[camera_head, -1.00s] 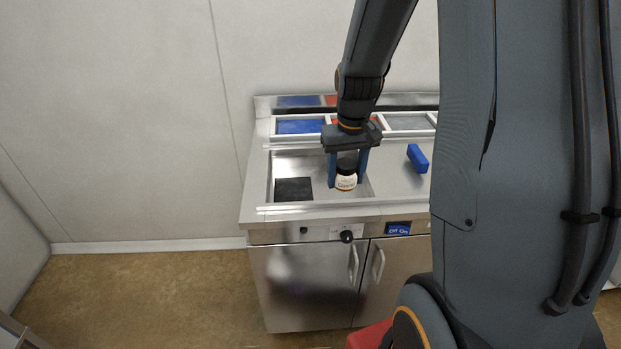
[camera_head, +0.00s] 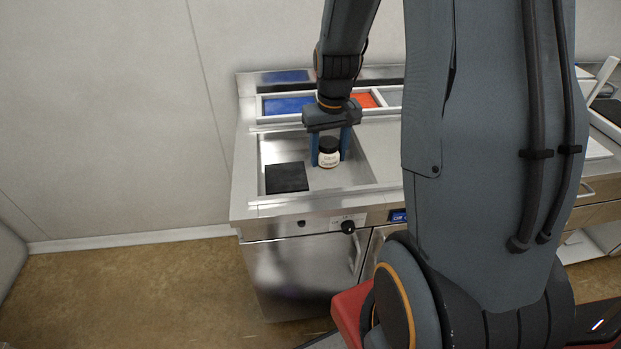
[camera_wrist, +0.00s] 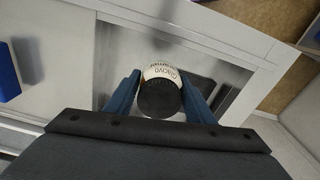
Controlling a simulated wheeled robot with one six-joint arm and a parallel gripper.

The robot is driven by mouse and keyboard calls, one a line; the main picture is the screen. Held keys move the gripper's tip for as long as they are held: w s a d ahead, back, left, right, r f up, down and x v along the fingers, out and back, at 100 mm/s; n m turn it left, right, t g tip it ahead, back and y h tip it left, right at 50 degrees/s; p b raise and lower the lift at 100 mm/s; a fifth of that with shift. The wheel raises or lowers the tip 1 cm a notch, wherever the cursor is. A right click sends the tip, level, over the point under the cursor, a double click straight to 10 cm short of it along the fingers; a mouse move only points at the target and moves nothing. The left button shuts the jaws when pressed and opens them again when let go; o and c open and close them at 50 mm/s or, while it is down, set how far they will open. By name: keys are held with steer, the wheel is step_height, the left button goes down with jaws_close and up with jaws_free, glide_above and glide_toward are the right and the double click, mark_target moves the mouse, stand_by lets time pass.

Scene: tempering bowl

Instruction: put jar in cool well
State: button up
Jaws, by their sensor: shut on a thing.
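My gripper (camera_head: 329,157) is shut on the jar (camera_head: 328,159), which has a black lid and a white label with dark print. The jar is upright between the blue fingers, over the shallow steel basin (camera_head: 345,184) of the counter. Its base is hard to judge, so I cannot tell whether it touches the basin floor. The jar (camera_wrist: 160,91) also shows in the wrist view, lid towards the camera. At the back are a blue inset (camera_head: 287,105) and a red inset (camera_head: 364,101), the red one partly behind my wrist. No inset has a readable label.
A black square (camera_head: 287,178) lies in the basin, left of the jar. A knob (camera_head: 347,227) sits on the counter front. A blue block (camera_wrist: 7,72) is at the left of the wrist view. My arm covers the counter's right part in the head view.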

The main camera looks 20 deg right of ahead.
mark_target(328, 162)
step_height(328, 162, down, 3)
steer(key=shift+b, duration=0.4)
steer(key=shift+f+p, duration=1.2)
steer(key=shift+f, duration=3.6)
steer(key=o, duration=1.4)
steer(key=shift+f, duration=0.1)
